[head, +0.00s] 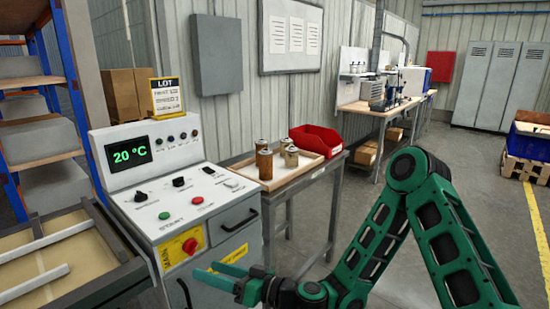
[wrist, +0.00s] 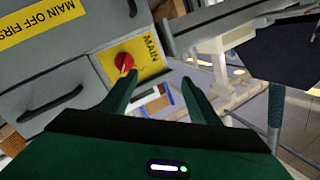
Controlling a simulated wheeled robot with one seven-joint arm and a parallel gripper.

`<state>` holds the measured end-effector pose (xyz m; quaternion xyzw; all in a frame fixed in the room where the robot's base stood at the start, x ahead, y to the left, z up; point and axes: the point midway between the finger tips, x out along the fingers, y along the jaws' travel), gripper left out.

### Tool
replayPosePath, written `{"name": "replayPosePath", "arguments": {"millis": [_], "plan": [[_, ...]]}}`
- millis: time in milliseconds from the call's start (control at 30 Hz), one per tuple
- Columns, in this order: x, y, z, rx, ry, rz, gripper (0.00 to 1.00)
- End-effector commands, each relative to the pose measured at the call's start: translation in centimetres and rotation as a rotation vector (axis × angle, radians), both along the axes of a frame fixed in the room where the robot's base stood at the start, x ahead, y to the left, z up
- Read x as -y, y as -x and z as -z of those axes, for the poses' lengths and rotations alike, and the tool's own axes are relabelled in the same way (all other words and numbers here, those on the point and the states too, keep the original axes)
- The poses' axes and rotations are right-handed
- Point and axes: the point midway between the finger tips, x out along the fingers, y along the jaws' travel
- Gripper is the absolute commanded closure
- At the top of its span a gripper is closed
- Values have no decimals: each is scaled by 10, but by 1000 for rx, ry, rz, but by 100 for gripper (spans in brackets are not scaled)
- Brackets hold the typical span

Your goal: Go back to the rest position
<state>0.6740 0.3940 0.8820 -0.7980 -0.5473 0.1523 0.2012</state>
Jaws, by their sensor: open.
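My gripper (head: 222,276) is green and open, with nothing between its fingers. In the head view it is low in front of the grey control cabinet (head: 222,229), near a yellow label. In the wrist view my gripper (wrist: 160,92) points toward the cabinet front, with the red main switch on its yellow plate (wrist: 124,61) just beyond the left fingertip. I cannot tell how far apart the fingertip and the switch are. My green arm reaches in from the right of the head view, bent at the elbow.
Cartridges (head: 264,163) stand in a wooden tray on a side table, with a red bin (head: 317,140) behind. The cabinet display (head: 130,153) reads 20 °C. A low frame table (head: 60,262) stands at left. The floor at right (head: 500,215) is open.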

Motion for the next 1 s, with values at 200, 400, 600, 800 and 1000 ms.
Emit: {"name": "replayPosePath", "arguments": {"millis": [200,400,600,800,1000], "plan": [[32,18,13,47,208,-150,44],[86,23,35,11,436,-220,44],[162,22,48,-87,673,-206,44],[254,24,46,-242,889,-109,44],[350,39,25,-440,1053,69,44]]}}
